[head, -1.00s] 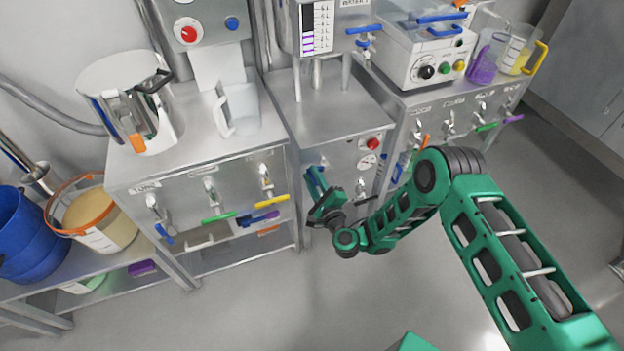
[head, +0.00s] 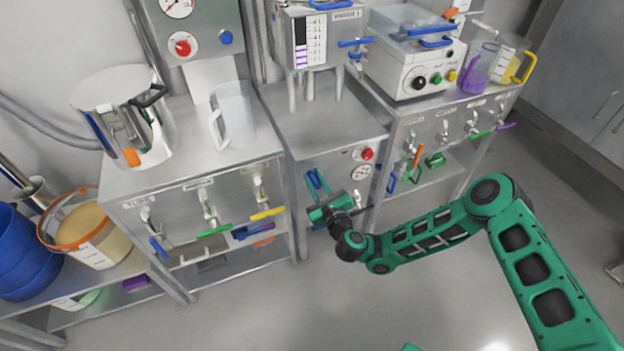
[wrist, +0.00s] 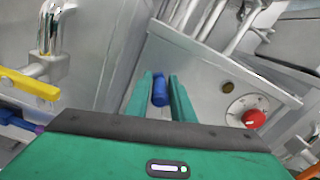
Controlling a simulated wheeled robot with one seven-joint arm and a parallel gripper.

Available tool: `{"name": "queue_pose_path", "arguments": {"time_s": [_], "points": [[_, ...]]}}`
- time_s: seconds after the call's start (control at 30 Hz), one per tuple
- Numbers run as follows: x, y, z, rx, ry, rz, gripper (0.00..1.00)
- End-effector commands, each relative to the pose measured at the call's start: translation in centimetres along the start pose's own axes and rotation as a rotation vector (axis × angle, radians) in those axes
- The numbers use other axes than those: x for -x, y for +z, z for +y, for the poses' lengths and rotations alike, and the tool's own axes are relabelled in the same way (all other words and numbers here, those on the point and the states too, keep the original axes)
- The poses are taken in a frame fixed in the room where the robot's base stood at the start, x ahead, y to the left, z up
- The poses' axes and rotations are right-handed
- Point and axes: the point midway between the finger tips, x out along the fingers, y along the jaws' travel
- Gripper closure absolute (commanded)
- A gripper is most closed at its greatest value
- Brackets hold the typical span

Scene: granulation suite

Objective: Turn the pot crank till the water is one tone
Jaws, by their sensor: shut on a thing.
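My gripper (head: 319,187) is at the front of the middle steel cabinet, low and left of a red knob. In the wrist view its two green fingers (wrist: 160,95) are shut on a blue handle (wrist: 160,89), which shows between their tips. What the handle joins to is hidden behind the fingers. A shiny steel pot (head: 120,125) stands on the left counter, with a black handle (head: 150,95) at its rim. The water and its tone cannot be made out.
Taps with yellow (head: 267,214) and green (head: 214,230) levers project from the left counter. A clear jug (head: 232,115) stands on top. The floor in front is free.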

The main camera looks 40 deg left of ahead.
Motion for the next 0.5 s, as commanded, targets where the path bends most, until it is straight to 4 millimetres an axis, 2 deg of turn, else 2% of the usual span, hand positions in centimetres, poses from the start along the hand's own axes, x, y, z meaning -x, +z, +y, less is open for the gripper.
{"name": "queue_pose_path", "arguments": {"time_s": [0.03, 0.47, 0.5], "points": [[0.24, -1.07, -0.53, 0.002, -0.010, 0.018, 1.00], [0.36, -1.24, -0.48, -0.005, -0.007, 0.020, 1.00], [0.36, -1.25, -0.47, -0.005, -0.007, 0.020, 0.74]]}}
